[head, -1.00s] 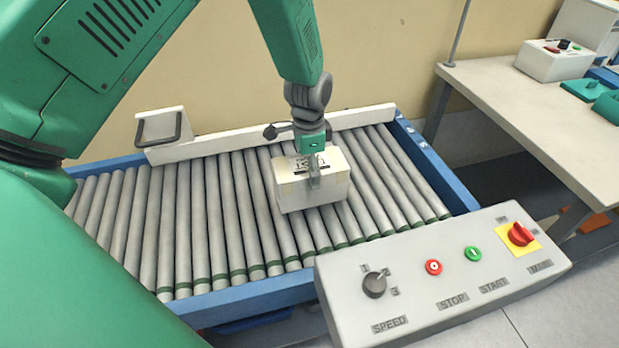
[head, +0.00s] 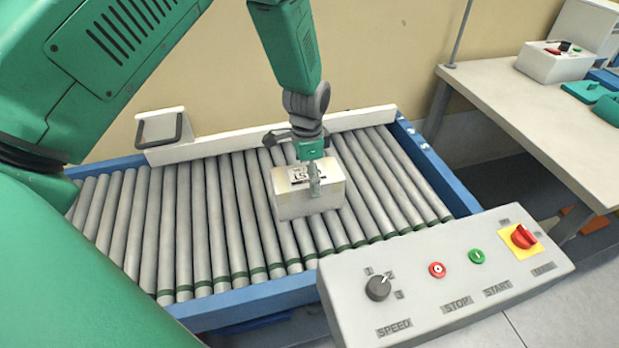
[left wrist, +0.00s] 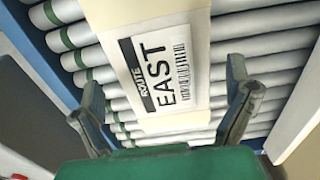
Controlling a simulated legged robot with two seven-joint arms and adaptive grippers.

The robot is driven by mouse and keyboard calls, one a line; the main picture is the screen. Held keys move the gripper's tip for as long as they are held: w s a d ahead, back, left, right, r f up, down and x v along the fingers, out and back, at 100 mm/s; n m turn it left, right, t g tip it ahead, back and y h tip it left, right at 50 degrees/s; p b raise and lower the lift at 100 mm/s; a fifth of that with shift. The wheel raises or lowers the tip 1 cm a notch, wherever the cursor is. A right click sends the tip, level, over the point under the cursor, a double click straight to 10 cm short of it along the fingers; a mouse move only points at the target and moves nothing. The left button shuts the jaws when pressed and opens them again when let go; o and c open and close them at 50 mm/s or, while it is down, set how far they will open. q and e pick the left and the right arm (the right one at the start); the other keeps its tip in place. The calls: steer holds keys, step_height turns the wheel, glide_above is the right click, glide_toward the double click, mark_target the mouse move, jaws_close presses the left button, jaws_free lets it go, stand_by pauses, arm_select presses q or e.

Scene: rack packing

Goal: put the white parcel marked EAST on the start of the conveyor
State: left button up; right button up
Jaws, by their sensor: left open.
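The white parcel (head: 308,200) sits on the grey rollers of the conveyor (head: 215,200), right of the middle of the visible stretch. Its top label reads ROUTE EAST in the left wrist view (left wrist: 165,72). My left gripper (head: 313,172) is open over the parcel, and one finger hides part of the label in the head view. In the left wrist view its fingers stand apart on either side of the parcel, with rollers showing between them and the parcel. I cannot tell how far down the fingers reach. My right gripper is not in view.
A control panel (head: 445,270) with a speed knob, buttons and a red switch stands at the conveyor's front right. A white guard rail (head: 225,142) runs along the back edge. A table (head: 520,105) stands at the right. Rollers left of the parcel are bare.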

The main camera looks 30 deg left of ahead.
arm_select(q)
step_height(320, 180, up, 10)
steer(key=shift+d+r, duration=0.15)
steer(key=shift+a, duration=0.25)
stand_by(0.3)
